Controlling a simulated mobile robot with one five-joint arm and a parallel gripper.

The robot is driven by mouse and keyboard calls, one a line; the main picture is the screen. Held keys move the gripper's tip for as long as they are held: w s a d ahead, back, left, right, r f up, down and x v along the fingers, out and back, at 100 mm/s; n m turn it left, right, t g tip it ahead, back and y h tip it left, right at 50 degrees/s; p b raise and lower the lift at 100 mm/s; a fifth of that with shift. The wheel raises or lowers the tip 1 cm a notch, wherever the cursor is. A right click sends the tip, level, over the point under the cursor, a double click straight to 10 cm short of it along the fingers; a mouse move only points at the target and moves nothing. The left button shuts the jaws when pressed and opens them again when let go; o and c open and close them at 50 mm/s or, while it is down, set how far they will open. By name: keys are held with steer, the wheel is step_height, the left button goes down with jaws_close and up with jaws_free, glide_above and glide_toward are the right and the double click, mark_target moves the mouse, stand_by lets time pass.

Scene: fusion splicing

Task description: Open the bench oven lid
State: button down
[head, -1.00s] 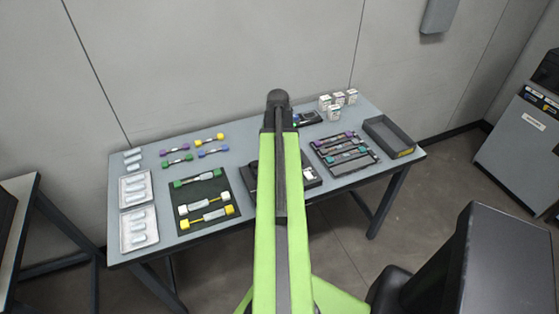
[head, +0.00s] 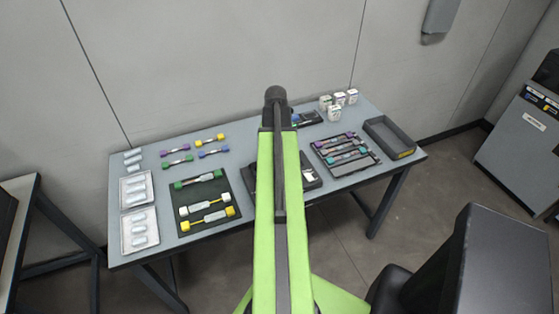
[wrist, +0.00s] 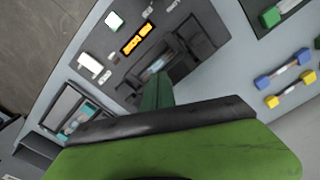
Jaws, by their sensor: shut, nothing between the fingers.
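A broad dark device (wrist: 190,45) with an orange-lit display and dark panels shows in the wrist view. In the head view this device (head: 312,179) is partly hidden behind my green arm. A smaller dark box with a screen (head: 308,118) stands behind it near the wall. Neither carries a readable oven label, so I cannot tell which is the bench oven or how its lid stands. My gripper (wrist: 157,80) shows as a narrow dark green shape, shut and empty, over the broad device; contact cannot be told. It is hidden in the head view.
A rack (head: 370,160), an open grey bin (head: 374,125) and small white boxes (head: 334,113) stand at right. A black monitor-like object (head: 510,270) is at lower right.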

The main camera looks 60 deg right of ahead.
steer(key=shift+s+a+r, duration=0.1)
steer(key=shift+s+r, duration=0.05)
steer(key=shift+r, duration=0.1)
steer(key=shift+w+d+r+p, duration=0.35)
steer(key=shift+w+r+p, duration=0.15)
steer(key=shift+p, duration=0.15)
step_height(320, 180, up, 8)
steer(key=w+d+p, duration=0.1)
steer(key=w+p, duration=0.1)
steer(key=p, duration=0.6)
steer(key=shift+w+d, duration=0.2)
steer(key=shift+d, duration=0.2)
stand_by(0.4)
